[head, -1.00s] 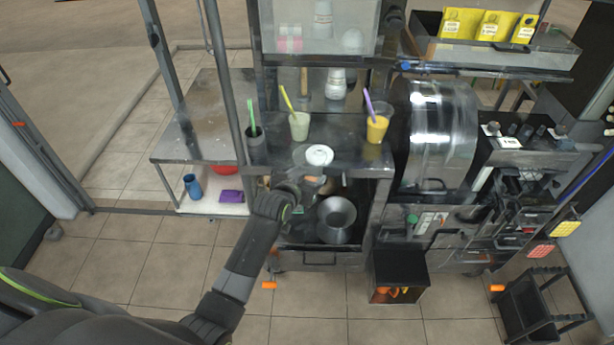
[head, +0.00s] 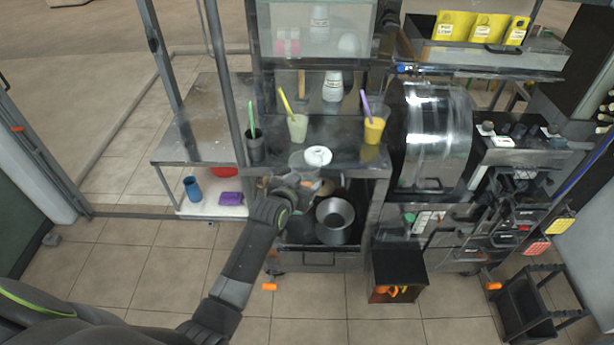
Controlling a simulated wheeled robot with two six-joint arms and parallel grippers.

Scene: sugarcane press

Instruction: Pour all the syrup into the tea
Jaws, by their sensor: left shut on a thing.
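My left gripper (head: 309,184) is at the front edge of the metal counter (head: 345,153). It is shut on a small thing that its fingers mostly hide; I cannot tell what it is. On the counter stand a dark cup (head: 255,148) with a green straw, a pale green cup (head: 298,128) with a yellow straw, and a yellow cup (head: 374,130) with a purple straw. All are upright and apart from the gripper. I cannot tell which holds tea, and no syrup can be made out. My right gripper is not in view.
A white round item (head: 318,156) lies just beyond the gripper. A white bottle (head: 333,87) stands at the back. A metal funnel-like bowl (head: 335,217) sits below the counter. A shiny drum (head: 436,130) stands to the right. A blue cup (head: 192,187) is on the lower left shelf.

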